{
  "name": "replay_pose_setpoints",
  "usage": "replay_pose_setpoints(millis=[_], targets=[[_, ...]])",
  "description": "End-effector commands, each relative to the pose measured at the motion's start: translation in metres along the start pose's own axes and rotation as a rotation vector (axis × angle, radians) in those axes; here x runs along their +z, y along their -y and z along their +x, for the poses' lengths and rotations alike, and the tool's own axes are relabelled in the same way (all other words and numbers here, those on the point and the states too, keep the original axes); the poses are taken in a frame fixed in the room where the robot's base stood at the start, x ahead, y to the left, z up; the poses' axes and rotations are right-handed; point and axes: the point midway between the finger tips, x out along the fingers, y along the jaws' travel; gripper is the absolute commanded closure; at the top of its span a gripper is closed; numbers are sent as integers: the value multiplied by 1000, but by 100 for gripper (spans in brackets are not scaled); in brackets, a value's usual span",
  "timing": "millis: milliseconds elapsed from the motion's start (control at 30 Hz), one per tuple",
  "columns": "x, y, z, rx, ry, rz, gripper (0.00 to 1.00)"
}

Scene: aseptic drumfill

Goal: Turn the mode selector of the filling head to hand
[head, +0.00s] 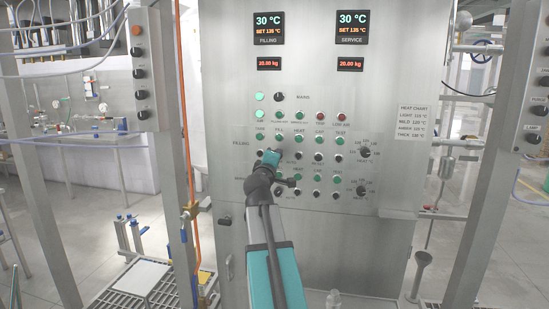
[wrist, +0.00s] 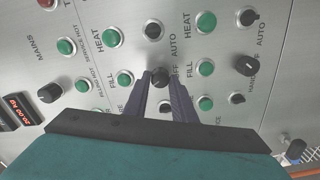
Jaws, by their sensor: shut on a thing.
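My gripper (head: 270,157) is at the control panel (head: 230,110), in the left part of its upper selector row, marked FILLING. In the wrist view the two dark fingers of my gripper (wrist: 160,84) are closed around a small black selector knob (wrist: 160,76). This knob sits beside the green lamp (wrist: 125,78) labelled FILL, and AUTO and OFF are printed near it. The fingers partly cover the knob and its lettering, so I cannot tell where its pointer stands. In the head view my gripper hides this knob.
Neighbouring black knobs stand close by: the HEAT one (wrist: 154,30), a service-row one (wrist: 246,67) and the MAINS knob (wrist: 50,93). Several green lamps surround them. In the head view, displays (head: 269,28) sit above and an orange pipe (head: 184,110) runs left of the panel.

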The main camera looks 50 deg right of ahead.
Motion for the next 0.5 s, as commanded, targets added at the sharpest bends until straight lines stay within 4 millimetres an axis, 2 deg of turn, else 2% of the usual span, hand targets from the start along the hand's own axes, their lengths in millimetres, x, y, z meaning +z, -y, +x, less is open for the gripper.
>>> replay_pose_setpoints(millis=[33, 500], targets=[[2, -6, 2, 7, 3, -37, 99], [1, -7, 2, 7, 3, -323, 99]])
